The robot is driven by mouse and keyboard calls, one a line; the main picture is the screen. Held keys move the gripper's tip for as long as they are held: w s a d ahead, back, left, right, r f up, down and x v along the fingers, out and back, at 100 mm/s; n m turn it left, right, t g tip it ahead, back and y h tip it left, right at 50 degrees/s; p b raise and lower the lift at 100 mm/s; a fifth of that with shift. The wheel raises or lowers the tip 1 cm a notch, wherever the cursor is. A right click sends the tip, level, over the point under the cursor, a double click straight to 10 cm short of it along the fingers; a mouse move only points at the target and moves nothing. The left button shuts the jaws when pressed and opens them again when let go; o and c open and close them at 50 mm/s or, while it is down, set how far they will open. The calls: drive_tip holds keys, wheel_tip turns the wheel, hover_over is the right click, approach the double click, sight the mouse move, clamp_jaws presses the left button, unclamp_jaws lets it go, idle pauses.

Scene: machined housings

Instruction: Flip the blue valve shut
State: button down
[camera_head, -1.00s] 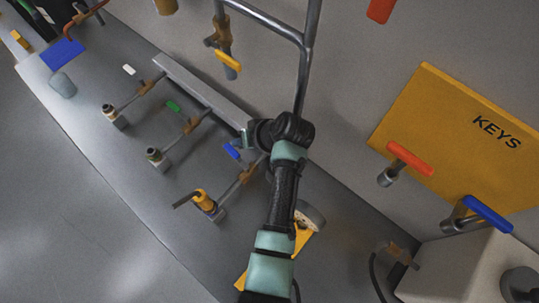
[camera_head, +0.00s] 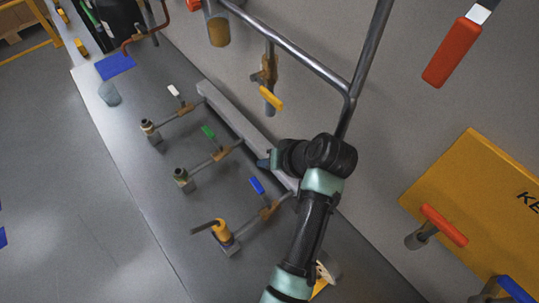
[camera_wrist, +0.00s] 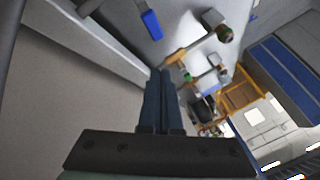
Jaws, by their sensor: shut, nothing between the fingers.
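The blue valve has a blue lever (camera_head: 257,185) on a brass body (camera_head: 269,211), on the nearest of three branch pipes from a grey manifold. The lever points crosswise to its pipe. The lever also shows at the top of the wrist view (camera_wrist: 152,25); its body is not seen there. My gripper (camera_head: 266,162) is beside the manifold, past the lever toward the wall, and apart from it. In the wrist view its dark fingers (camera_wrist: 160,85) are together with nothing between them, below the blue lever in the picture.
A green-levered valve (camera_head: 208,132) and a white-levered valve (camera_head: 174,91) sit on the other branches. The grey manifold (camera_head: 230,118) runs close to my gripper. A yellow-levered valve (camera_head: 271,98) and a large pipe (camera_head: 290,45) are on the wall. Another blue lever (camera_head: 515,290) is at lower right.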

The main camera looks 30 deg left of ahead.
drive_tip(key=shift+r, duration=1.55)
